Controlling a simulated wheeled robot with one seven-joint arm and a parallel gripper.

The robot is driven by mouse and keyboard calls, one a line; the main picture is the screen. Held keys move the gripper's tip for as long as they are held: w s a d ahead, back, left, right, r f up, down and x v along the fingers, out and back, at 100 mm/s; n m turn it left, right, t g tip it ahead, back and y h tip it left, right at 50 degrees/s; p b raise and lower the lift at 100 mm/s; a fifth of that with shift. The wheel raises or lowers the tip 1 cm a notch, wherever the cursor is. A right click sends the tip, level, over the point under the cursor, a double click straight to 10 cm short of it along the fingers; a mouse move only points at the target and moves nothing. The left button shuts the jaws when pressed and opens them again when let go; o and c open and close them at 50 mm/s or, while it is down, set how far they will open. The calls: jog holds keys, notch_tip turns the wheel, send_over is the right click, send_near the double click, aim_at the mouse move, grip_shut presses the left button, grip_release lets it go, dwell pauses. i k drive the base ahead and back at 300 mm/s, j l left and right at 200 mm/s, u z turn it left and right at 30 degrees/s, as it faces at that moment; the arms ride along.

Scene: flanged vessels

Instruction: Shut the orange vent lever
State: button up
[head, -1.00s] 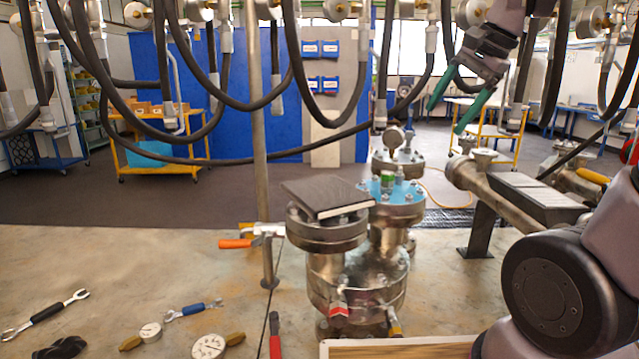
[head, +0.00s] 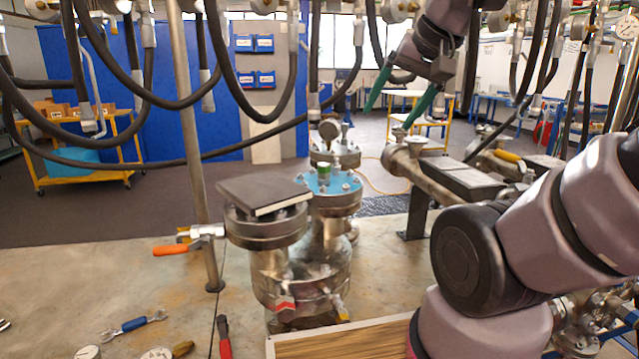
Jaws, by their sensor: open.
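The orange vent lever (head: 170,250) sticks out to the left from a small valve on the left side of the flanged vessel (head: 300,275). It lies roughly level, close to a thin upright pole. My gripper (head: 389,117) has two green fingers spread apart with nothing between them. It hangs high, up and to the right of the vessel, well away from the lever. The lever is in plain view.
A dark flat book-like slab (head: 262,193) lies on the vessel's left flange. The pole (head: 196,150) rises beside the lever. Black hoses (head: 245,105) hang across the top. A wrench (head: 133,325) and a red-handled tool (head: 224,338) lie on the worktop.

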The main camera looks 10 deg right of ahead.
aim_at(169, 250)
jog(key=j+z, duration=0.1)
jog(key=j, duration=0.3)
jog(key=k+j, duration=0.1)
jog(key=j, duration=0.35)
jog(key=j+z, duration=0.15)
jog(key=j, duration=0.25)
jog(key=k+j+z, duration=0.1)
jog(key=j, duration=0.3)
jog(key=k+j+z, duration=0.1)
jog(key=j, duration=0.3)
jog(key=k+j, duration=0.15)
jog(key=j, duration=0.25)
jog(key=k+j+z, duration=0.15)
jog(key=j, duration=0.25)
jog(key=i, duration=0.05)
